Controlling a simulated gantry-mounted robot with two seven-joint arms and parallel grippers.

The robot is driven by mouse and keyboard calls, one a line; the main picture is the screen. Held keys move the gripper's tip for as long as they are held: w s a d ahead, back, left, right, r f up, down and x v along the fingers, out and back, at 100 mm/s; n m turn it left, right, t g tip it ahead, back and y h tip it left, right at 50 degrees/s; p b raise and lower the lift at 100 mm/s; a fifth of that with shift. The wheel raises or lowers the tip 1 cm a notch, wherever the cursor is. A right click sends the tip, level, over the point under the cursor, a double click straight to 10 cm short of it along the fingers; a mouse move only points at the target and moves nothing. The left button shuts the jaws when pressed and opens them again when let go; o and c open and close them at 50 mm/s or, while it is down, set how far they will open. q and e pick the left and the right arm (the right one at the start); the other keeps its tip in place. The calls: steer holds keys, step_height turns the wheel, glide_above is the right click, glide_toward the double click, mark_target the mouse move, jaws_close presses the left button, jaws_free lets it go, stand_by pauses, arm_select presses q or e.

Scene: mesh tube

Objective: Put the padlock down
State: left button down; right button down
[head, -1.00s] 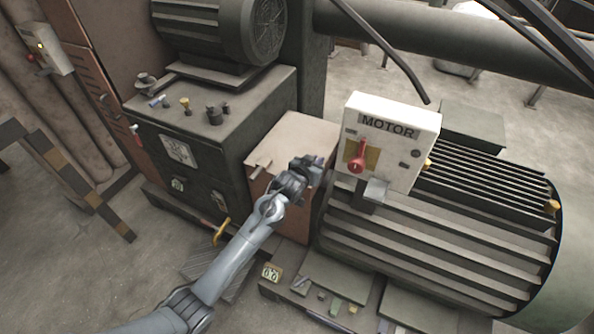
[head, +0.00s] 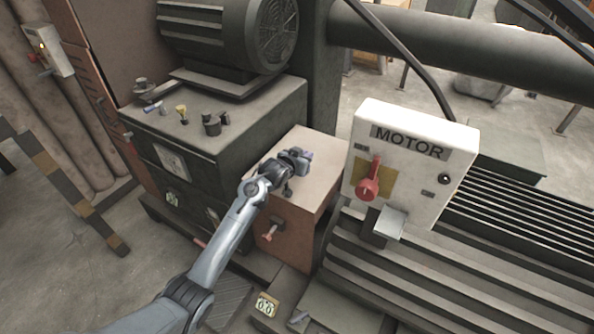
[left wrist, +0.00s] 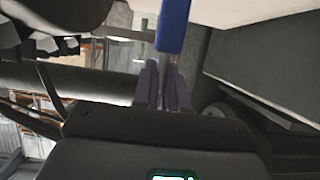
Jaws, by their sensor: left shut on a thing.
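The padlock (left wrist: 173,25) shows edge-on in the left wrist view as a narrow blue body with a grey metal part below it. The purple fingers of my left gripper (left wrist: 164,85) are shut on the grey part. In the head view my left gripper (head: 303,154) is over the pale top of the brown cabinet (head: 322,183). The padlock is mostly hidden there by the gripper. I cannot tell whether it touches the cabinet top. My right gripper is not in view.
A white MOTOR box (head: 415,160) with a red switch handle (head: 368,187) stands to the right. A dark cabinet (head: 240,125) with small items on top stands to the left. Bare cabinet top shows around the gripper.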

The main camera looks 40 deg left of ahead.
arm_select(q)
steer(key=shift+s+a+f+b, duration=0.1)
steer(key=shift+a+f+b, duration=0.4)
steer(key=shift+f, duration=0.45)
steer(key=shift+s+a+f+b, duration=0.1)
steer(key=shift+a+f+b, duration=0.3)
steer(key=shift+f, duration=0.6)
steer(key=shift+s+a+f+b, duration=0.1)
steer(key=shift+a+f+b, duration=0.4)
steer(key=shift+f, duration=0.45)
steer(key=shift+w+f, duration=0.1)
steer(key=c, duration=1.2)
jaws_free()
